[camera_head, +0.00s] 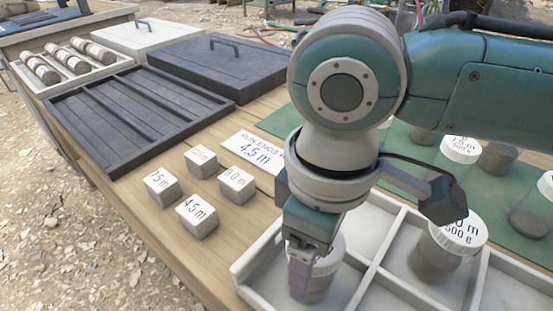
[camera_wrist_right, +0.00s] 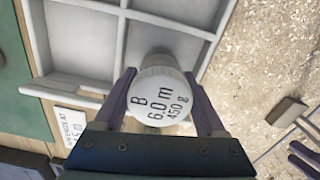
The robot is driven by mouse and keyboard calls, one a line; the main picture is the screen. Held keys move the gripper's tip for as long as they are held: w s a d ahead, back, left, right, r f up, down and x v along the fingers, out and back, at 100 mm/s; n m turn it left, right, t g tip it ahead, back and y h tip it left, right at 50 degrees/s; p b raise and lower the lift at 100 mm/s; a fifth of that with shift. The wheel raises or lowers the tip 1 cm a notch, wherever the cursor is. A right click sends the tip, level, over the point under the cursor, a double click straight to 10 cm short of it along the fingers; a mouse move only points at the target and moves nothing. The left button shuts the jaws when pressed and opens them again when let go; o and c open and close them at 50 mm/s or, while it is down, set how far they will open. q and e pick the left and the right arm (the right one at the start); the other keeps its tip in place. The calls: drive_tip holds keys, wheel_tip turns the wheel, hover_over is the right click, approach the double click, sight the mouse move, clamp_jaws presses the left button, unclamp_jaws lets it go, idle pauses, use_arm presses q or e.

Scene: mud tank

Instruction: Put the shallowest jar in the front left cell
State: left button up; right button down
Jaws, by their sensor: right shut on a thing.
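My right gripper (camera_head: 303,278) points down, shut on a white-lidded jar (camera_head: 324,284) with a grey-brown body. In the wrist view the fingers (camera_wrist_right: 160,80) grip either side of the jar, and its lid (camera_wrist_right: 160,101) reads "B 6.0 m 450 g". The jar is upright within the near left cell of the white divided tray (camera_head: 243,272). I cannot tell whether its base touches the cell floor. Another jar (camera_head: 434,263), its lid partly hidden but showing "500 g", stands in a cell to the right.
A green mat (camera_head: 402,162) behind the tray holds more jars (camera_head: 497,158) and a dark disc (camera_head: 528,224). Several marked blocks (camera_head: 197,217) and a "4.5 m" card (camera_head: 252,152) lie left. A dark tray (camera_head: 112,118) and lidded boxes (camera_head: 205,68) stand farther back.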

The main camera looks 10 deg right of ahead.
drive_tip(key=shift+f, duration=0.1)
drive_tip(key=shift+f, duration=0.1)
unclamp_jaws()
